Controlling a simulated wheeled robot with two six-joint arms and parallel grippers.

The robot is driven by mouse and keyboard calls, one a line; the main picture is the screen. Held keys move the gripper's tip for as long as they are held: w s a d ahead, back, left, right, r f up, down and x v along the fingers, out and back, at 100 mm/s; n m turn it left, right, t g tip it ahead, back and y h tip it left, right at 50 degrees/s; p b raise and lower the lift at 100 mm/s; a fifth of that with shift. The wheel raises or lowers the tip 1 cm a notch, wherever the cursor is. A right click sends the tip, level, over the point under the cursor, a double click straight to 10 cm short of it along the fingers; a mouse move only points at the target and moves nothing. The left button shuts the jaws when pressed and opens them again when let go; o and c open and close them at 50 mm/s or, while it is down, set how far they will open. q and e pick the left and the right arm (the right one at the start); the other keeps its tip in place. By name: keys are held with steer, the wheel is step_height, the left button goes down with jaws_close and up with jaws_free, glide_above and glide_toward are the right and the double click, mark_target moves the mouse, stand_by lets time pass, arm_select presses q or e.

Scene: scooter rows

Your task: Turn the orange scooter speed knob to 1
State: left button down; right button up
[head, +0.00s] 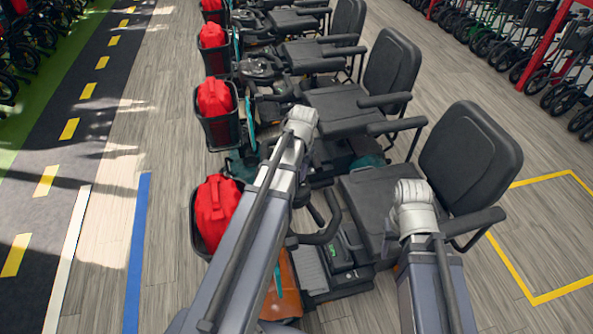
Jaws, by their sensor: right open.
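The orange scooter (284,297) is at the bottom centre, the nearest of the row. My left arm crosses in front of it and hides much of its front. Its dark handlebar loop (325,232) shows to the right of that arm. I cannot make out the speed knob or its setting. My left arm reaches up to a pale joint, and its gripper does not show. My right arm rises at the lower right to a pale joint in front of the nearest black seat (372,195). The right gripper is open, but its fingers are hard to make out.
Several more scooters with black seats stretch away behind. A red bag (217,199) sits in the nearest front basket (200,238). Bare wood floor lies left, with a blue line (138,250). A yellow floor outline (545,296) is at right. Wheeled walkers line the far right.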

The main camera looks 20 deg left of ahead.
arm_select(q)
steer(key=n+y, duration=0.1)
steer(key=n, duration=0.5)
steer(key=shift+d, duration=0.1)
steer(key=n, duration=0.6)
steer(key=shift+g+y, duration=0.3)
steer(key=shift+g, duration=0.1)
steer(key=shift+n+b, duration=0.3)
steer(key=shift+c, duration=2.4)
jaws_free()
steer(key=p+v, duration=0.7)
steer(key=shift+d+r+p, duration=0.15)
steer(key=shift+r+p, duration=0.15)
steer(key=shift+r, duration=0.05)
